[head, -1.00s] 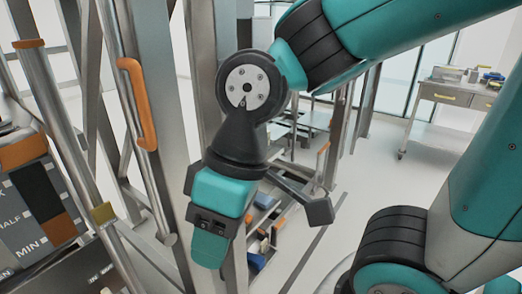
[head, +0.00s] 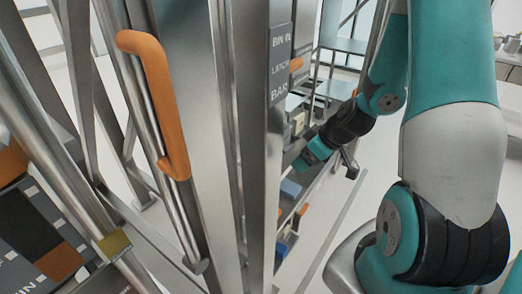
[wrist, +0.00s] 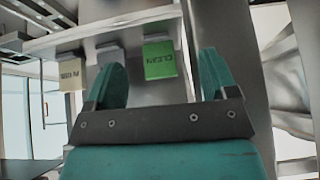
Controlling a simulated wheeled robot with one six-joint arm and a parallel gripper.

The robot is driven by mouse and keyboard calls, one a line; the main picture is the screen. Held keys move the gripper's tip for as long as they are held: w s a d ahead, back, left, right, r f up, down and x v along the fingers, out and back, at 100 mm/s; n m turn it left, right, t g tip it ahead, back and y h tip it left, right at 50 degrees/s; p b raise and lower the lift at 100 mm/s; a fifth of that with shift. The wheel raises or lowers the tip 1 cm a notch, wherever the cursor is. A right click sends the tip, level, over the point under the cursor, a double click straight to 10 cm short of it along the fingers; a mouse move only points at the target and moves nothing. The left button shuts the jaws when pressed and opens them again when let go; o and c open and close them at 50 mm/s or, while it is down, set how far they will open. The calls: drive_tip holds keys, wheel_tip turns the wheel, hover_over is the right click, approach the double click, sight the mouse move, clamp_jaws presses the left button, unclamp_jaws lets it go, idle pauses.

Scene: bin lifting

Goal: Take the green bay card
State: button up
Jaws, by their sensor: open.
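A green card (wrist: 159,58) marked CLEAN hangs from the front of a pale shelf edge (wrist: 105,31) in the wrist view. My gripper (wrist: 162,66) is open, with one teal finger on each side of the card in the picture. The card looks to be beyond the fingers; I cannot tell how far. In the head view my gripper (head: 332,160) is small, beside the rack behind the metal post, and the green card cannot be made out there.
A cream card (wrist: 71,73) and a grey card, partly behind the left finger, hang left of the green one. A metal post (wrist: 235,50) stands to the right. In the head view an orange handle (head: 163,105) and a labelled post (head: 281,65) are near.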

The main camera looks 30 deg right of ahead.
drive_tip(key=w+a+p, duration=0.1)
drive_tip(key=w, duration=0.2)
drive_tip(key=w+a+p, duration=0.1)
drive_tip(key=w, duration=0.3)
drive_tip(key=w+a+p, duration=0.1)
drive_tip(key=w, duration=0.3)
drive_tip(key=shift+w+f+p, duration=0.1)
drive_tip(key=shift+f+p, duration=0.25)
drive_tip(key=shift+f, duration=0.05)
drive_tip(key=x, duration=0.5)
drive_tip(key=shift+d+p, duration=0.1)
drive_tip(key=shift+p, duration=0.3)
drive_tip(key=c, duration=0.7)
drive_tip(key=shift+r, duration=0.15)
